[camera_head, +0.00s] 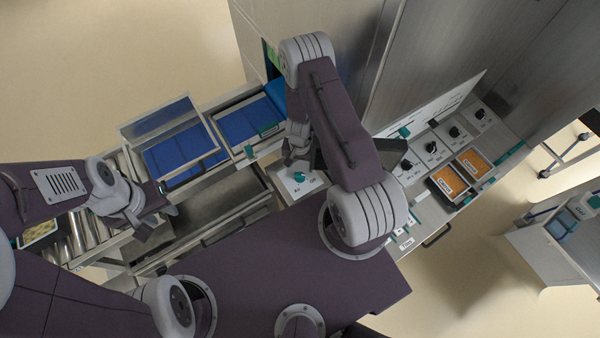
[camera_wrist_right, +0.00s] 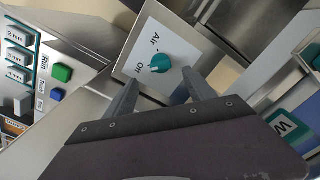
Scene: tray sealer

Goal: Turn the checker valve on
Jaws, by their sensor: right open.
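A teal knob (camera_wrist_right: 176,57) sits on a pale plate marked "Air" and "Off" in the right wrist view. A small pale mark on the knob is on the side toward "Off". The same knob shows in the head view (camera_head: 299,177) on a plate beside the conveyor. My right gripper (camera_wrist_right: 162,88) is open, its two fingers pointing at the plate on either side of the knob's lower side, with nothing between them. I cannot tell if they touch the plate. My left gripper (camera_head: 165,200) is over the machine's left part, small and partly hidden; its jaws are unclear.
Blue trays (camera_head: 238,122) lie in the machine's lane. A panel (camera_head: 436,150) with several black knobs and orange-filled trays (camera_head: 474,163) is to the right. Green (camera_wrist_right: 62,73) and blue (camera_wrist_right: 57,95) buttons are left of the plate. A teal "W" block (camera_wrist_right: 290,128) is at right.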

